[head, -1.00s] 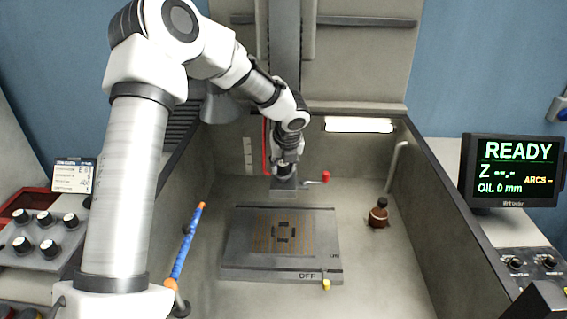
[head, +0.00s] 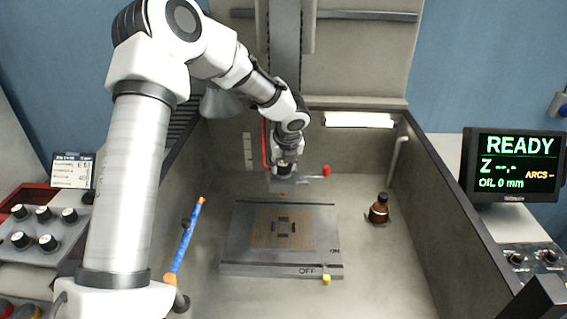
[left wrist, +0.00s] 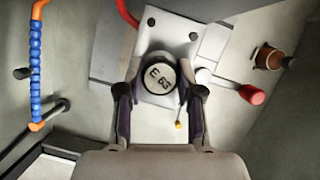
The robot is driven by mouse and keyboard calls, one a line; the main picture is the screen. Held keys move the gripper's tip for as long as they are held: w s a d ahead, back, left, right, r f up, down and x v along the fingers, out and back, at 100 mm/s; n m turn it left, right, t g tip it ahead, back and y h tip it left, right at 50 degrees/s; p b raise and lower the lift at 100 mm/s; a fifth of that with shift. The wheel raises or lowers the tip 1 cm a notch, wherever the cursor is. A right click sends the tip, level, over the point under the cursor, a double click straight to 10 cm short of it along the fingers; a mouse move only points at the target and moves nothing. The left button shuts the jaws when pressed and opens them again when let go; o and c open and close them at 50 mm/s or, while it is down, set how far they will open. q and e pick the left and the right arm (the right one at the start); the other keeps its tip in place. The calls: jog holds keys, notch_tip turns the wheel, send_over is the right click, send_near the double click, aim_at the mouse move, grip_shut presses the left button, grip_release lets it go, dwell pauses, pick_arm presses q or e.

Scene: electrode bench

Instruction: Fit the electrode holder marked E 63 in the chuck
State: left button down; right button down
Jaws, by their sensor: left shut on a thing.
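The electrode holder (left wrist: 160,78) has a round pale top marked E 63, seen in the left wrist view. My left gripper (left wrist: 161,90) is shut on it, one dark finger on each side. In the head view my left gripper (head: 284,172) is at the chuck (head: 273,185), a grey block under the column. The chuck's lever with a red knob (head: 326,171) sticks out to the right; the knob also shows in the left wrist view (left wrist: 252,94). How deep the holder sits in the chuck is hidden. My right gripper is not in view.
Below is a grey plate (head: 235,262) marked OFF with a patterned workpiece (head: 265,235). A blue and orange hose (head: 184,243) stands left, a brown bottle (head: 379,210) right. Tank walls close in both sides. A screen (head: 515,166) reads READY; a card (head: 73,171) stands at left.

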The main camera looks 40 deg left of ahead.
pick_arm(q)
jog(key=shift+c, duration=0.5)
grip_release()
notch_tip(320, 180, up, 6)
jog(key=p, duration=0.6)
jog(key=shift+p, duration=0.3)
dwell(0.4)
jog(key=shift+f, duration=0.1)
